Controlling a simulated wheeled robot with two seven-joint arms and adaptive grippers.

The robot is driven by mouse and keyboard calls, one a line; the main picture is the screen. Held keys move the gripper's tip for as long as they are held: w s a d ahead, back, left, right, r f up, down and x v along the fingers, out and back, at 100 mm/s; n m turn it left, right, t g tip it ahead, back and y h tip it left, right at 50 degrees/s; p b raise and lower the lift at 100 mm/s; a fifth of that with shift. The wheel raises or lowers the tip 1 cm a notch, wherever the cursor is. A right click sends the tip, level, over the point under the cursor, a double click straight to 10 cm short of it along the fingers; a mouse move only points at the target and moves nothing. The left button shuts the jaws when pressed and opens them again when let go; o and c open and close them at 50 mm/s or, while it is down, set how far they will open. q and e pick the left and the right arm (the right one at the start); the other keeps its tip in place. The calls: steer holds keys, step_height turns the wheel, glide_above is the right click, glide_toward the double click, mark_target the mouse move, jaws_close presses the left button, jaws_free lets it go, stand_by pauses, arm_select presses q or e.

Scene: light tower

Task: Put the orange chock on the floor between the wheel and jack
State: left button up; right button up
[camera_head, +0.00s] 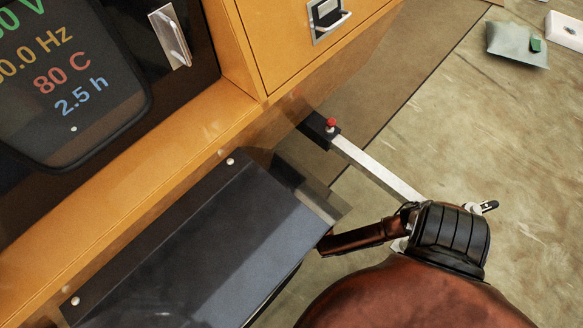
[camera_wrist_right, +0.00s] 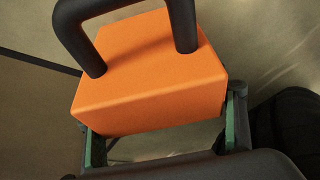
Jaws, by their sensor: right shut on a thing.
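The orange chock (camera_wrist_right: 150,75), a block with a black looped handle (camera_wrist_right: 125,10), fills the upper middle of the right wrist view. My right gripper (camera_wrist_right: 163,130) is shut on it, with one green-padded finger at each side. I cannot make out the chock in the head view. There, the jack's silver bar (camera_head: 378,170) sticks out from the orange tower body, with a red knob (camera_head: 331,122) at its inner end. The wheel cannot be seen in the head view; a dark fender (camera_head: 200,245) covers the area beside the tower. My left gripper is not in view.
The orange tower body (camera_head: 290,50) stands at the upper left, with a display panel (camera_head: 70,80) and latches. Bare floor (camera_head: 450,130) lies to the right of the jack bar. A grey-green pouch (camera_head: 515,45) and a white box (camera_head: 565,30) lie at the upper right.

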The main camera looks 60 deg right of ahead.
steer(key=shift+w, duration=0.15)
steer(key=o, duration=2.1)
steer(key=shift+c, duration=0.2)
